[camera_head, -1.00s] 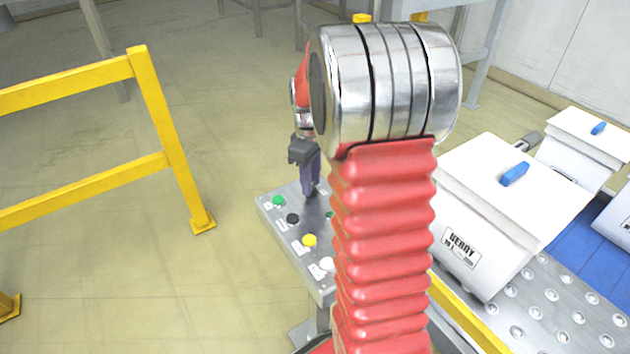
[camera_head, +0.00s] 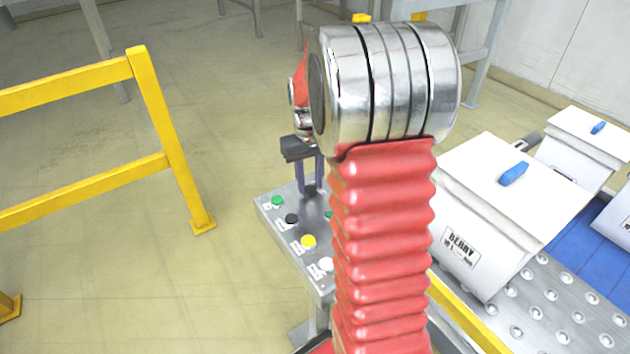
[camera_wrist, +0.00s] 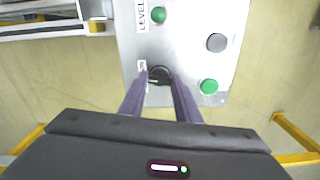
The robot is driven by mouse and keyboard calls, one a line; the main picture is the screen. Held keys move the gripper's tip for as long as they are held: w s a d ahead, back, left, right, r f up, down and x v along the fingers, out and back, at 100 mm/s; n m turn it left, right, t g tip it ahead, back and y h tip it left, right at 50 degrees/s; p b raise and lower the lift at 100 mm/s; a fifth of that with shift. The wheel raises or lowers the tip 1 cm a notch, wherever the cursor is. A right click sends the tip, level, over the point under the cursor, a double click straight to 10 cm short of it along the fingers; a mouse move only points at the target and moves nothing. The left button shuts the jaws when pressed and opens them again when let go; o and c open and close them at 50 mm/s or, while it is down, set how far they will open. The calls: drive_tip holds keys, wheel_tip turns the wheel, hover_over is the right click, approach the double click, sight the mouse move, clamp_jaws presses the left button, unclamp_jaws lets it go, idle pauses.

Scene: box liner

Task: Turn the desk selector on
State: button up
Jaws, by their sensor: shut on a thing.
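The desk selector (camera_wrist: 159,76) is a round black knob on a grey metal desk panel (camera_wrist: 190,62). A dark knob also shows at my fingertips in the head view (camera_head: 309,191). My gripper (camera_wrist: 160,80) has two purple fingers, one on each side of the knob, and is shut on it. In the head view my gripper (camera_head: 309,186) points down at the panel (camera_head: 285,212) from above. My arm hides the panel's right part there. The knob's pointer is too small to read.
Green (camera_head: 278,201), black (camera_head: 292,218), yellow (camera_head: 309,241) and white (camera_head: 327,264) buttons line the panel's left side. A yellow rail (camera_head: 165,120) stands at left, with open floor between.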

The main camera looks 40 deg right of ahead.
sight(309, 187)
drive_tip(key=m, duration=0.4)
drive_tip(key=shift+s+a+f, duration=0.15)
drive_tip(key=shift+a, duration=0.05)
idle(0.4)
drive_tip(key=o, duration=1)
drive_tip(key=shift+o, duration=0.2)
drive_tip(key=shift+d, duration=0.1)
drive_tip(key=shift+r, duration=0.65)
wheel_tip(309, 187, up, 13)
drive_tip(key=shift+f, duration=0.1)
